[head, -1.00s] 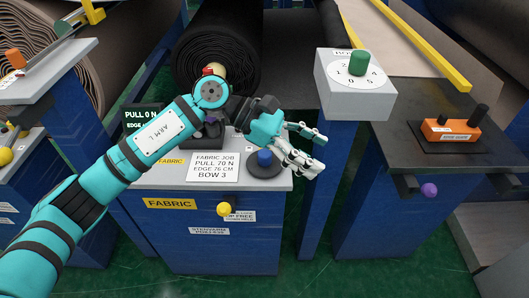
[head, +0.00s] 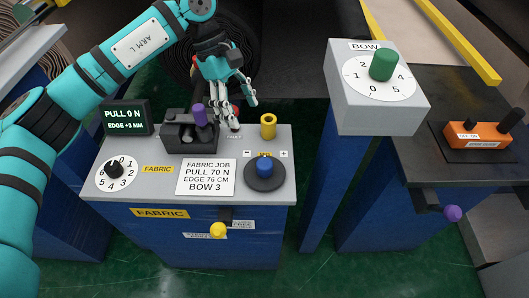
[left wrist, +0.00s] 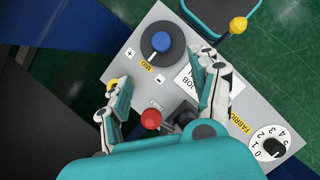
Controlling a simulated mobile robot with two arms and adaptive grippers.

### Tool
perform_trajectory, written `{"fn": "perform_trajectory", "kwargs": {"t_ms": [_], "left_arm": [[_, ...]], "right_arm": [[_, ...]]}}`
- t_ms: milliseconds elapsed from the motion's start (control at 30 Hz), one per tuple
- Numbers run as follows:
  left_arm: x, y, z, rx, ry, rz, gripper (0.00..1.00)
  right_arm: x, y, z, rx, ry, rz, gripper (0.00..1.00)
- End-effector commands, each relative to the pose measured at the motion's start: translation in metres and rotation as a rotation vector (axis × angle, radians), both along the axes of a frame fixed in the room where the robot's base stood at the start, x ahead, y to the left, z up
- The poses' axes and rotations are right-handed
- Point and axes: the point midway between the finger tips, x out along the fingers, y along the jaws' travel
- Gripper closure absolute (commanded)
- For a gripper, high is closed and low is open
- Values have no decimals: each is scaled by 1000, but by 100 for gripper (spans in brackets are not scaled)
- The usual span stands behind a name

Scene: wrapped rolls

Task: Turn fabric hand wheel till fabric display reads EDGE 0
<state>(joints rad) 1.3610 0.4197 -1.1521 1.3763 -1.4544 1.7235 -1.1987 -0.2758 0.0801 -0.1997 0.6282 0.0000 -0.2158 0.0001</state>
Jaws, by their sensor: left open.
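The fabric hand wheel, a dark disc (head: 265,180) with a blue knob (head: 264,164), sits at the right of the grey fabric console. The blue knob (left wrist: 161,41) also shows in the left wrist view, beyond the fingers. The fabric display (head: 125,116) reads PULL 0 N and EDGE +3 MM. My left gripper (head: 242,114) is open and empty above the console's back edge, behind and left of the wheel, apart from it. In the left wrist view the open fingers (left wrist: 158,78) spread over the console. My right gripper is not in view.
The console also bears a numbered dial (head: 116,172), a purple-topped lever (head: 199,117), a yellow cylinder (head: 268,126) and a job card (head: 206,177). A red knob (left wrist: 151,119) is close to the left fingers. The BOW box (head: 377,105) stands to the right.

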Motion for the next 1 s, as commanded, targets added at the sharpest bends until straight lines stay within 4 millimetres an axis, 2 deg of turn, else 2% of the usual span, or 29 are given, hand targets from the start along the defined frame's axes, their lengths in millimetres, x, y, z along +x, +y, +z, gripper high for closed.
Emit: {"fn": "perform_trajectory", "kwargs": {"t_ms": [200,300,433,600,700,800,1000], "left_arm": [[-10,-13,-35,0,6,-2,37],[-15,-20,-55,-1,6,-1,37],[-21,-30,-82,-1,5,-2,37],[-29,-41,-115,-2,5,0,37],[-32,-46,-130,-2,4,0,37],[-34,-50,-142,-1,4,0,37],[-36,-53,-153,-2,1,0,37]], "right_arm": [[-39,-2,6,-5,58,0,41],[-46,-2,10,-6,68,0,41],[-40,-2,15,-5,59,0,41],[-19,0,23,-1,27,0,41],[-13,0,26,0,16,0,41],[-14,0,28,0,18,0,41],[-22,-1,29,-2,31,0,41]]}}
